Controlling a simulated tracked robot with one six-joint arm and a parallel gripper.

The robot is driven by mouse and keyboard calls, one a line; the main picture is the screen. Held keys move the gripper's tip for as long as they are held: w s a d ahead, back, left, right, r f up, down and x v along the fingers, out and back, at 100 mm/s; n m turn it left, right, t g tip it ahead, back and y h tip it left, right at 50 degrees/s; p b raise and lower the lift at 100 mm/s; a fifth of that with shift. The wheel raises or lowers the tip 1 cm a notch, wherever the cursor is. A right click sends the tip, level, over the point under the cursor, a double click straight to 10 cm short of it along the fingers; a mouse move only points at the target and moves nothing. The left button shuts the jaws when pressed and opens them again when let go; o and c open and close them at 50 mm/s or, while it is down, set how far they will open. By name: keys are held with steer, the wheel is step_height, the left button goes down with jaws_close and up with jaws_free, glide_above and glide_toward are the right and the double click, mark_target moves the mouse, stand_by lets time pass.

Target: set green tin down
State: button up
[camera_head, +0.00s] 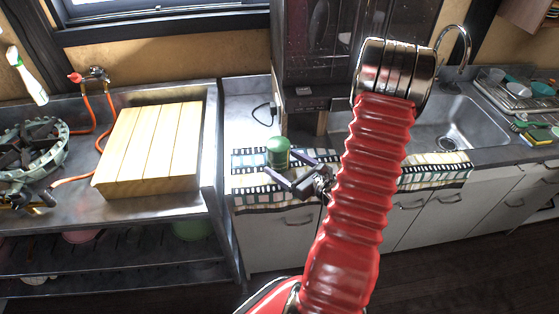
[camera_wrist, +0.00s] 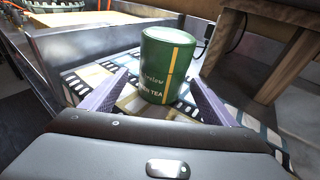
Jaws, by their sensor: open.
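The green tin (camera_head: 278,152) stands upright on the film-strip patterned cloth (camera_head: 246,182) near the counter's front edge. In the wrist view the tin (camera_wrist: 166,66) shows a yellow stripe and the word "TEA", and its base rests on the cloth (camera_wrist: 85,77). My gripper (camera_head: 292,170) is open at the tin. In the wrist view the purple fingers of my gripper (camera_wrist: 158,100) lie on either side of the tin's lower part, with a visible gap on each side.
A slatted wooden board (camera_head: 152,145) lies on the metal counter to the left, next to a gas burner (camera_head: 30,150). A dark cabinet (camera_head: 325,50) stands behind the tin. A sink (camera_head: 460,125) is to the right. A black cable (camera_head: 265,112) lies behind the tin.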

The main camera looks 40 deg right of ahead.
mark_target(278, 143)
steer(key=shift+w+d+f, duration=0.1)
steer(key=shift+w+f, duration=0.1)
steer(key=shift+w, duration=0.75)
steer(key=shift+w+d+f, duration=0.1)
steer(key=shift+w+f, duration=0.1)
steer(key=shift+w, duration=0.7)
steer(key=c, duration=1.7)
steer(key=shift+o, duration=0.2)
steer(key=shift+r, duration=0.15)
steer(key=shift+r, duration=4.9)
